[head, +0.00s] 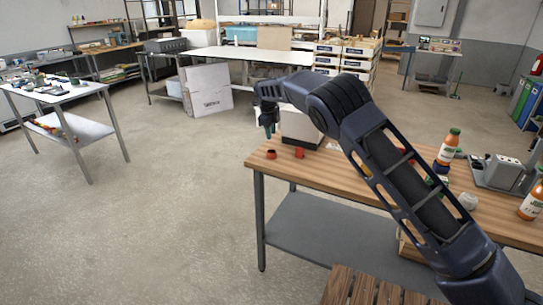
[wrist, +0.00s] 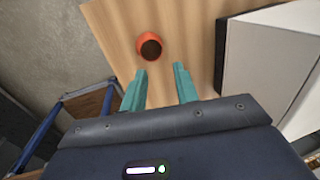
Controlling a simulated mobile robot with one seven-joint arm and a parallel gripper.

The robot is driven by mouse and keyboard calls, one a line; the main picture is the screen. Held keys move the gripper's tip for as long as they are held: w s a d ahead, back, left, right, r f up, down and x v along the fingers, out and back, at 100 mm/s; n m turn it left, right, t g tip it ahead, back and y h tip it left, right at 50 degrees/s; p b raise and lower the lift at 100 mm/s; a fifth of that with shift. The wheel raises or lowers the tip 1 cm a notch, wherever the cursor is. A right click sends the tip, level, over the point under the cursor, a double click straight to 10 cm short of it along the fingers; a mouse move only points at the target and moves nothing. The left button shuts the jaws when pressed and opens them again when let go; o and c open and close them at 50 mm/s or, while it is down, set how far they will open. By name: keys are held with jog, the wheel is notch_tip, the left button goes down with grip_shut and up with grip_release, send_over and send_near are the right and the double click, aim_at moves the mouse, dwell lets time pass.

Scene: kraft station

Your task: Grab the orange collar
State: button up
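The orange collar (wrist: 149,46) stands on the wooden table in the wrist view, a short ring with a dark opening on top. It lies just beyond the fingertips and a little left of the midline between them. My gripper (wrist: 160,70) is open, its two teal fingers apart with nothing between them. In the head view, my gripper (head: 268,131) points down above the table's left end. A small red-orange ring (head: 271,154) sits below it, and it looks like the same collar. A second small red-orange piece (head: 299,153) stands to its right.
A white box with a dark edge (wrist: 270,60) stands close to the right of my fingers; it also shows in the head view (head: 300,125). Orange-labelled bottles (head: 448,147) and a grey machine (head: 497,172) stand farther right on the wooden table (head: 345,168).

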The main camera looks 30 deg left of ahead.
jog(key=x, duration=1)
jog(key=shift+d, duration=0.1)
grip_shut()
